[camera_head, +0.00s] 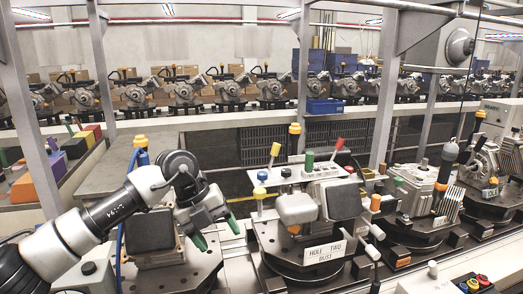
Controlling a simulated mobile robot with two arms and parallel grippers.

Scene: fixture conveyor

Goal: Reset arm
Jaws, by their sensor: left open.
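My left arm comes in from the lower left. My left gripper (215,232) has green fingertips and points down and to the right. Its jaws are open with nothing between them. It is in front of a dark fixture with a grey block (152,232) on the left, partly hidden by my arm. To its right is a round dark fixture (310,272) with a metal part and a white label (324,252). Whether the fingertips touch anything I cannot tell. My right gripper is not in view.
More fixtures with metal housings (415,190) stand at the right. A control box with coloured buttons (473,284) is at the lower right. A conveyor (220,119) with several metal parts runs behind, beyond upright posts (383,90). Coloured blocks (75,148) lie on a left bench.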

